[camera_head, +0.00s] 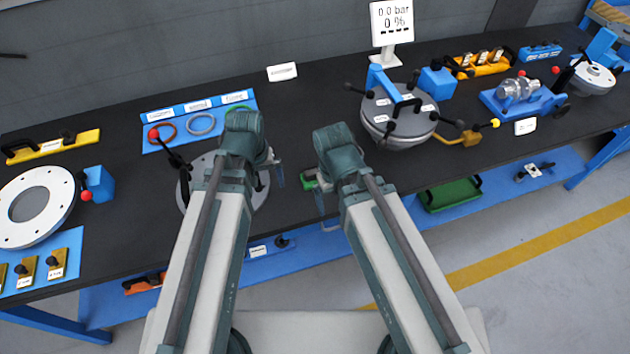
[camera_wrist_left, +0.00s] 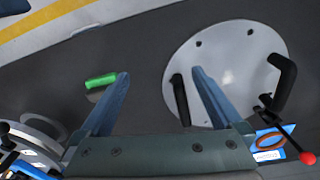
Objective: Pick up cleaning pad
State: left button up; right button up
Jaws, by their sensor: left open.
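A small green block (camera_head: 309,181), which looks like the cleaning pad, lies near the front edge of the black bench, between my two arms. It also shows in the left wrist view (camera_wrist_left: 101,80), with a pale part beneath it, left of the fingers. My left gripper (camera_head: 266,174) is over the bench to the left of the pad; in the left wrist view (camera_wrist_left: 160,74) its fingers are apart with nothing between them. My right gripper (camera_head: 322,198) is close to the pad's right side; its fingers are mostly hidden behind its own wrist.
A round grey plate with black handles (camera_wrist_left: 228,70) is under and beside my left gripper. A domed vessel (camera_head: 398,122) stands to the right. A blue tray with rings (camera_head: 200,123) lies behind. The bench between the plate and vessel is mostly clear.

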pick_arm(q)
jog(key=w+n, duration=0.2)
jog(key=n, duration=0.1)
jog(key=n+h, duration=0.4)
jog(key=n, duration=1.3)
send_near(313, 172)
jog(key=shift+t, duration=0.4)
jog(key=b+x, duration=0.4)
jog(key=b, duration=0.1)
jog(key=b+x, duration=0.2)
jog(key=shift+s+a+f+b, duration=0.15)
jog(key=shift+s+a+b, duration=0.05)
jog(key=shift+a+b, duration=0.2)
jog(key=shift+d+f, duration=0.15)
jog(key=shift+f, duration=0.05)
jog(key=shift+d, duration=0.1)
jog(key=b+x, duration=0.5)
jog(key=shift+s+d, duration=0.1)
jog(key=shift+d, duration=0.1)
jog(key=shift+r, duration=0.15)
